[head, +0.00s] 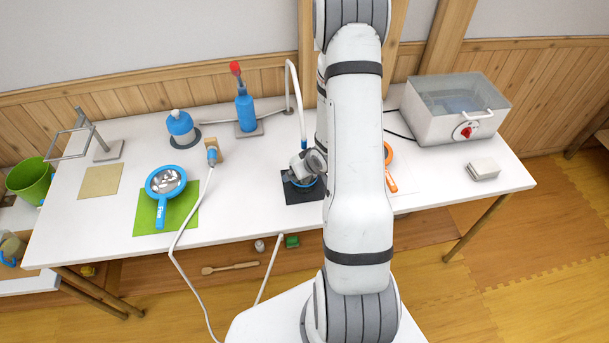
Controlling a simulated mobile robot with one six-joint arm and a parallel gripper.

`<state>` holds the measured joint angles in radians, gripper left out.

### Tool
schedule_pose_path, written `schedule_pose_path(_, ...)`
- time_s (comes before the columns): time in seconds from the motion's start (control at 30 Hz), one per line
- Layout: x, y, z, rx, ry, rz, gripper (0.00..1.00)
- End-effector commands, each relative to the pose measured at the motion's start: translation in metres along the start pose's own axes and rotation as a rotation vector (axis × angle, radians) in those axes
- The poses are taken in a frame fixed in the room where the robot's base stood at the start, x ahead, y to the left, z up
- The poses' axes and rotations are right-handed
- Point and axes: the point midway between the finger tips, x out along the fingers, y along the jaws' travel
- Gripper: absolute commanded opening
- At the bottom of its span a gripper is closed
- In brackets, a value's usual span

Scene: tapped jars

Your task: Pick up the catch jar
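I cannot tell for certain which thing is the catch jar. A round blue-rimmed thing (297,183) sits on a dark square mat (292,194) below a white curved spout (291,75), mostly hidden by my gripper. My gripper (303,177) is over it, partly screened by my own arm; its fingers are too small and covered to show whether they are open or touching. A blue-rimmed round vessel with a labelled blue handle (165,182) lies on a green mat (188,212) to the left.
A blue bottle with a red top (244,108), a blue domed container (180,127) and a metal stand (108,150) stand on the white table. An orange-handled thing (391,184) is partly behind my arm. A lidded water bath (450,127) stands at right; a white cable crosses the front edge.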

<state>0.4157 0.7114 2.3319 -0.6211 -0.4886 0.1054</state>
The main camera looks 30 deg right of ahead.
Motion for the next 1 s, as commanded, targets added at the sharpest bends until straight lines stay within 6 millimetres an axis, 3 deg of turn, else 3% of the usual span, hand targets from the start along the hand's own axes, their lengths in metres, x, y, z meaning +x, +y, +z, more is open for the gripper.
schedule_pose_path(0.6,-0.0005,0.0004,0.0004,0.001,0.0,0.0,0.52)
schedule_pose_path(1.0,-0.0025,-0.0006,-0.0012,-0.002,0.0,-0.001,0.5)
